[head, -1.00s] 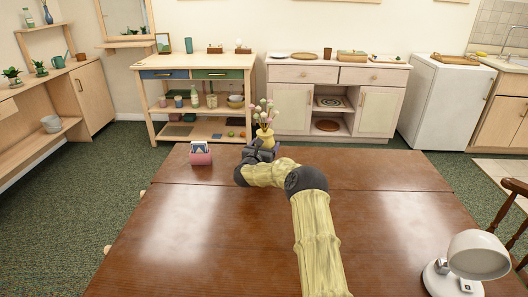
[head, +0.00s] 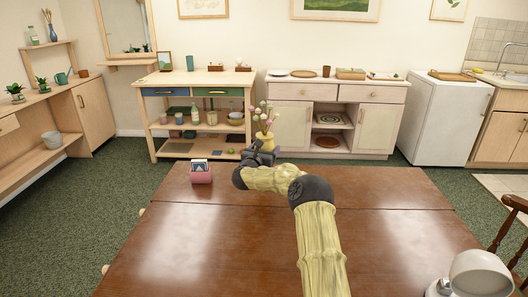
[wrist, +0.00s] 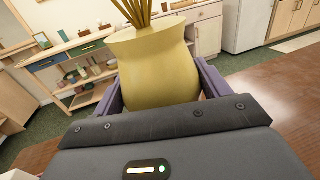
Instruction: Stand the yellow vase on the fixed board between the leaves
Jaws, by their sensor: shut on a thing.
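The yellow vase (head: 265,143) holds a bunch of pink and white flowers. It looks upright, near the far edge of the brown wooden table (head: 330,245). My gripper (head: 262,155) is shut on it. In the wrist view the vase (wrist: 160,70) fills the space between my two purple fingers, with only the flower stems showing above. Its base is hidden, so I cannot tell whether it touches the table. A seam runs across the tabletop, dividing a far section (head: 370,188) from the larger nearer section; no other seam is clear.
A pink box with cards (head: 201,174) stands on the far section, left of the vase. A white lamp (head: 478,275) is at the near right corner. A wooden shelf unit (head: 160,120) and cabinet (head: 291,127) stand beyond.

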